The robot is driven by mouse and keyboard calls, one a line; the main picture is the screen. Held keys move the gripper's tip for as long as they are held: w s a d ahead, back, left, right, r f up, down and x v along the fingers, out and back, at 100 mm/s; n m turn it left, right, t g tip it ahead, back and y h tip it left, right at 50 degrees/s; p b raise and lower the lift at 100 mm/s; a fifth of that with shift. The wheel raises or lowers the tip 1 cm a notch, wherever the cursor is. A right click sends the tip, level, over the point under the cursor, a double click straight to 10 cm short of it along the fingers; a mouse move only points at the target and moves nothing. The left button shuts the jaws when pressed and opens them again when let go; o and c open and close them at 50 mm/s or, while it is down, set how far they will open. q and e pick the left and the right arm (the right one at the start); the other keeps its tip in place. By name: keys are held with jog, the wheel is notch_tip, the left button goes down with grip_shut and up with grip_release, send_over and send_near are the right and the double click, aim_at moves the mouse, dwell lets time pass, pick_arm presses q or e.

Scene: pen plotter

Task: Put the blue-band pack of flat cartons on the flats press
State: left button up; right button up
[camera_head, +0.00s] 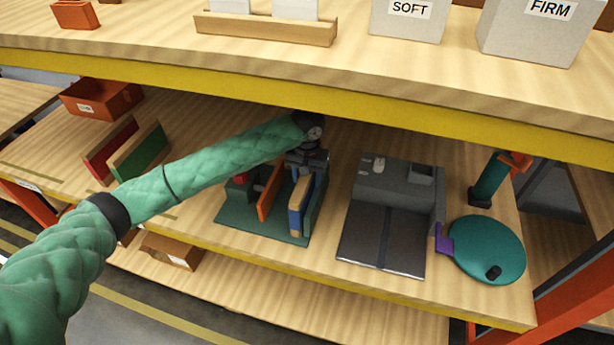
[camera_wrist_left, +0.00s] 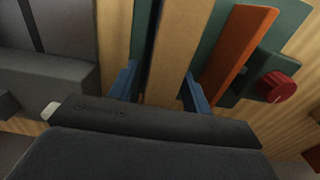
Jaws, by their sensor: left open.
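The blue-band pack of flat cartons (camera_head: 300,205), tan with blue low on its side, stands upright on a green base (camera_head: 275,235) with an orange plate (camera_head: 268,190) and a red knob (camera_head: 240,179). This looks like the flats press. My left gripper (camera_head: 306,170) is over the pack's upper end. In the left wrist view the fingers of my left gripper (camera_wrist_left: 160,75) are open, one on each side of the tan pack (camera_wrist_left: 166,45), which shows edge-on. I cannot tell whether they touch it. The orange plate (camera_wrist_left: 238,62) stands beside it. My right gripper is not in view.
A grey machine (camera_head: 385,225) stands right of the press, with a teal disc (camera_head: 487,250) beyond it. Red (camera_head: 108,150) and green (camera_head: 140,152) packs stand at left, near an orange bin (camera_head: 100,98). The yellow-edged upper shelf (camera_head: 250,92) overhangs close above my left gripper.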

pick_arm(q)
notch_tip(320, 180, up, 11)
jog(key=b, duration=0.4)
jog(key=shift+r, duration=0.6)
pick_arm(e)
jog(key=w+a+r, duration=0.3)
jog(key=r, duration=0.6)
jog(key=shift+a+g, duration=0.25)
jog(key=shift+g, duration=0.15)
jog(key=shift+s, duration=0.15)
